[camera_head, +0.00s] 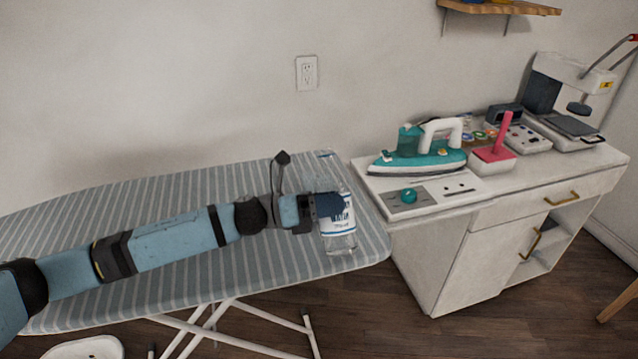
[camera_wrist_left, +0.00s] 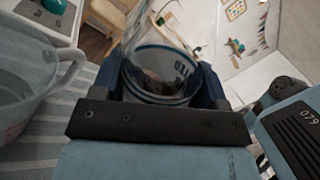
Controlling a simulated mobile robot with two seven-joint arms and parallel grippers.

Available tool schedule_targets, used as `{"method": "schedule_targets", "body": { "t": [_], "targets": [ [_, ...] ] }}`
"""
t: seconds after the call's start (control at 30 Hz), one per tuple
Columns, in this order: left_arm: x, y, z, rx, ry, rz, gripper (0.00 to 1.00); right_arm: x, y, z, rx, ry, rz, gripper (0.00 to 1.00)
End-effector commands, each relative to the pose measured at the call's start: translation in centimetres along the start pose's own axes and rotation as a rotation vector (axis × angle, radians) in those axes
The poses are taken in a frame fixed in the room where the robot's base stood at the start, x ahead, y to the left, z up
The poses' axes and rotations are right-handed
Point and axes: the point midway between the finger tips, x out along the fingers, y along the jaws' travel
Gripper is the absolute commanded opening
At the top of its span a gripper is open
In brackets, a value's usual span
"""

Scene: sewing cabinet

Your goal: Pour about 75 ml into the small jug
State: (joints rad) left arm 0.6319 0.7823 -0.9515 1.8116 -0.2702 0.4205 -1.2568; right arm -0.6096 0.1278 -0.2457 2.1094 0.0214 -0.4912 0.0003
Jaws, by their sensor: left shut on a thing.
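A clear bottle (camera_head: 341,242) with a white and blue water label is at the right end of the ironing board in the head view. My left gripper (camera_head: 326,206) is shut on it, and the bottle looks close to upright. In the left wrist view the bottle (camera_wrist_left: 160,84) is between the fingers of my left gripper (camera_wrist_left: 160,88). A clear jug (camera_wrist_left: 25,98) with a handle is left of the bottle there, apart from it. In the head view, only a clear rim (camera_head: 326,155) behind the gripper shows, perhaps the jug's. The liquid level is unclear. My right gripper is out of view.
The striped ironing board (camera_head: 150,210) is mostly bare left of the bottle. A wall is behind.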

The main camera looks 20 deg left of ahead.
Motion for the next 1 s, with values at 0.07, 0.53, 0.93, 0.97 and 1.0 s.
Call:
{"method": "schedule_targets", "body": {
  "t": [0.07, 0.53, 0.93, 0.97, 1.0],
  "targets": [
    [-0.2, 0.74, -1.09, 0.091, 0.023, -0.001, 0.33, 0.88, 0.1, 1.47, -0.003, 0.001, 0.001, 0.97],
    [-0.14, 0.71, -0.67, 0.566, 0.152, 0.002, 0.33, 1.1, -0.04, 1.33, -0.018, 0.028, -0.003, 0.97],
    [-0.16, 0.75, -0.61, 0.628, 0.17, 0.003, 0.33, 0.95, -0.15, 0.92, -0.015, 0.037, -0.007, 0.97],
    [-0.16, 0.75, -0.61, 0.628, 0.17, 0.003, 0.33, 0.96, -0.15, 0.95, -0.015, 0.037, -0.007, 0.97],
    [-0.16, 0.75, -0.61, 0.628, 0.17, 0.003, 0.33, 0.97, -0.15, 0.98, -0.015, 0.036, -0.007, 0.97]
  ]
}}
